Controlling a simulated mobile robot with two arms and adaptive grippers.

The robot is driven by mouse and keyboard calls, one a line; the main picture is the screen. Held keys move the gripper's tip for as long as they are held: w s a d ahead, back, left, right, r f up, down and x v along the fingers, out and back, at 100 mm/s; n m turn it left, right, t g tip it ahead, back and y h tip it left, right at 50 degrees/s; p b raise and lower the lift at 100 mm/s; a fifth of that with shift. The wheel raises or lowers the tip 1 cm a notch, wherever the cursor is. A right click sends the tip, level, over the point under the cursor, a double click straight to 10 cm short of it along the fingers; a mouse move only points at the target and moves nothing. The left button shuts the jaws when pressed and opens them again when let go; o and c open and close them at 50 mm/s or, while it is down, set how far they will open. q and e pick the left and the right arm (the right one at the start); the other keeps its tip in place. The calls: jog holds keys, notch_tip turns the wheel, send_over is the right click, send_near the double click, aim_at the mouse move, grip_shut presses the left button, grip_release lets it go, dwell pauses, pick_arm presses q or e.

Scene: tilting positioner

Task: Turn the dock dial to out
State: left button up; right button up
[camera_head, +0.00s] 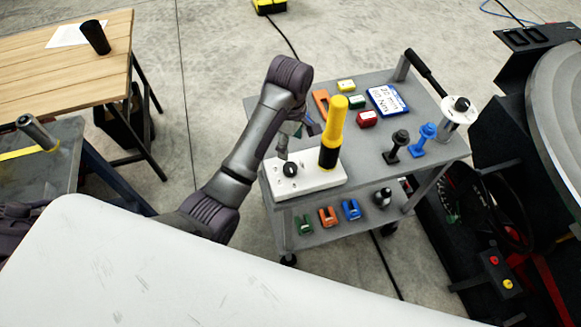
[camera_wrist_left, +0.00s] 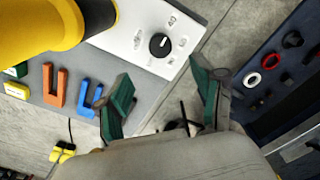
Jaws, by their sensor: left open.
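The dock is a white block (camera_head: 318,180) on the near left corner of the grey cart, and it also shows in the left wrist view (camera_wrist_left: 133,40). Its round black dial (camera_head: 290,169) shows more closely in the left wrist view (camera_wrist_left: 159,45), with a small white mark on its face and printed marks around it too small to read. A yellow and black handled tool (camera_head: 334,132) stands upright in the dock beside the dial. My left gripper (camera_head: 297,143) is open and empty above the dial, apart from it. Its two green-padded fingers (camera_wrist_left: 162,88) show in the wrist view.
The grey cart (camera_head: 378,150) carries a red block (camera_head: 366,118), a blue-white box (camera_head: 387,99) and black and blue knobbed pieces (camera_head: 423,138). Coloured U-shaped pieces (camera_head: 327,216) lie on its lower shelf. A wooden table (camera_head: 60,75) stands at left. Floor between is clear.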

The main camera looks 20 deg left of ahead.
aim_at(290, 167)
pick_arm(q)
notch_tip(290, 167, down, 10)
jog(key=p, duration=0.2)
jog(key=shift+r+p, duration=0.1)
jog(key=shift+p, duration=0.25)
jog(key=shift+f, duration=0.7)
jog(key=shift+c, duration=1.9)
jog(key=c, duration=0.8)
